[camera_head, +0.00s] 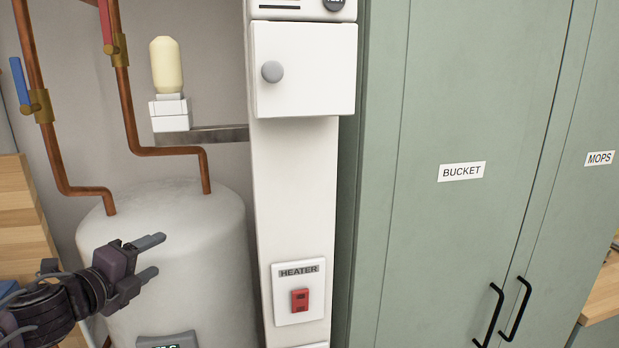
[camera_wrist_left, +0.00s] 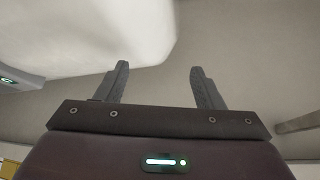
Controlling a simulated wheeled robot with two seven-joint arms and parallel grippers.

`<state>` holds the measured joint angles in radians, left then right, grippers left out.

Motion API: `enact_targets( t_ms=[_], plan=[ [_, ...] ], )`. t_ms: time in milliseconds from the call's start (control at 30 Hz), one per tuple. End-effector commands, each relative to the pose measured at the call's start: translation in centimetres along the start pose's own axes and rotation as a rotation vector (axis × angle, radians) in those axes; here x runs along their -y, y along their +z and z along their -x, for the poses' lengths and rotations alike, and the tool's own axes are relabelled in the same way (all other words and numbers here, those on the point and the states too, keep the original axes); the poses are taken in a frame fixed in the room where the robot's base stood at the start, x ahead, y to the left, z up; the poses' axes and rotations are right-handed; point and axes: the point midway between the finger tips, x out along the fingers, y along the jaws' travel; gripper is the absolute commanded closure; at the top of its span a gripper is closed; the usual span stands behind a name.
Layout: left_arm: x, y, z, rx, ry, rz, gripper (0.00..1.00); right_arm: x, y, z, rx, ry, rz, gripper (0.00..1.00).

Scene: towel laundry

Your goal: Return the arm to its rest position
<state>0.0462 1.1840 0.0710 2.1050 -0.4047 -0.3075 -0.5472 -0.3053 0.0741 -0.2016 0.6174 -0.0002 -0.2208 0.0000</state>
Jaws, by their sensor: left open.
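My left gripper (camera_head: 153,257) comes in from the lower left in the head view, in front of the white water tank (camera_head: 190,215). Its two fingers are apart with nothing between them. In the left wrist view the gripper (camera_wrist_left: 158,82) also shows open and empty, with pale surfaces beyond the fingertips. My right gripper is in neither view.
A white column carries a HEATER switch (camera_head: 299,300) with a red rocker and a small white door (camera_head: 303,70). Copper pipes (camera_head: 134,115) with red and blue valve handles rise at left. Green cabinets (camera_head: 455,230), labelled BUCKET and MOPS, fill the right side.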

Motion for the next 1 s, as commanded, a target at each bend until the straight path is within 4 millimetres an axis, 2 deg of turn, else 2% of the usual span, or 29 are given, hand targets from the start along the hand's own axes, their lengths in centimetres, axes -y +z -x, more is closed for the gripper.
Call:
enact_targets(
  t_ms=[33, 167, 300, 400, 600, 900, 1000],
  plan=[
    [-2.7, -1.9, -0.2, 0.029, 0.034, 0.135, 0.38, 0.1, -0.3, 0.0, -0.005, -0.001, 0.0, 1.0],
    [-9.3, -6.4, 0.7, 0.16, 0.16, 0.498, 0.38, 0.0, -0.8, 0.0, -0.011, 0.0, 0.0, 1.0],
    [-15.6, -11.6, 3.6, 0.33, 0.337, 0.889, 0.38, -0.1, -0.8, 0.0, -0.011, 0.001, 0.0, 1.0],
    [-18.8, -14.9, 6.3, 0.449, 0.464, 1.118, 0.38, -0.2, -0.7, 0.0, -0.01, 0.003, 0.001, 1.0],
    [-22.2, -20.1, 11.1, 0.634, 0.672, 1.427, 0.38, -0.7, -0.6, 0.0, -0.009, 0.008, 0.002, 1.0],
    [-23.8, -26.2, 17.2, 0.861, 0.939, 1.741, 0.38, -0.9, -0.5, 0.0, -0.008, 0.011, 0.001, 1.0],
    [-26.8, -27.0, 16.1, 0.874, 0.955, 1.733, 0.38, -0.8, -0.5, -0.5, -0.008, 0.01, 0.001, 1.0]
  ],
)
